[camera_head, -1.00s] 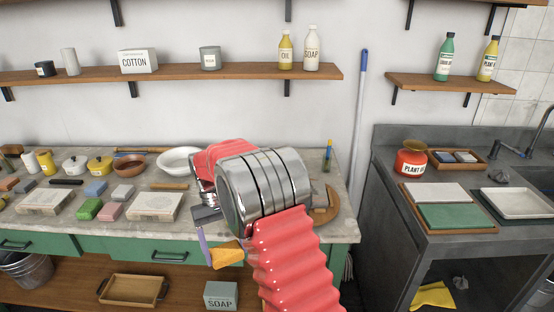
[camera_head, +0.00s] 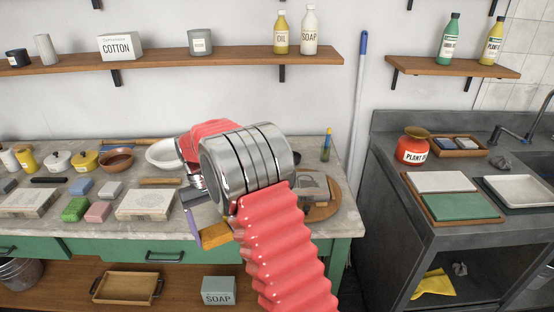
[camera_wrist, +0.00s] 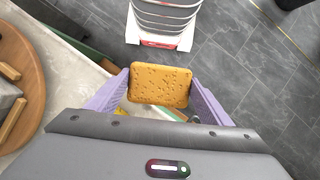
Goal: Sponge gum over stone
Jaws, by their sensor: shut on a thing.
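My gripper (camera_wrist: 160,92) is shut on a yellow-orange sponge (camera_wrist: 160,84), with a purple finger pressed on each side of it. In the head view the sponge (camera_head: 216,235) is held at the front edge of the bench, by the green drawers. Two pale litho stones lie on the bench, one left of my arm (camera_head: 146,203) and one at the far left (camera_head: 29,202). The sponge is apart from both. A white bowl (camera_head: 165,155) and a brown bowl (camera_head: 116,160) stand behind the stones. I cannot tell which vessel holds the gum.
Green (camera_head: 75,209), pink (camera_head: 97,212) and blue (camera_head: 82,187) blocks lie between the stones. A round wooden board (camera_head: 325,208) lies at the bench's right end, partly behind my arm. A broom handle (camera_head: 359,110) leans in the gap before the grey sink counter (camera_head: 390,185).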

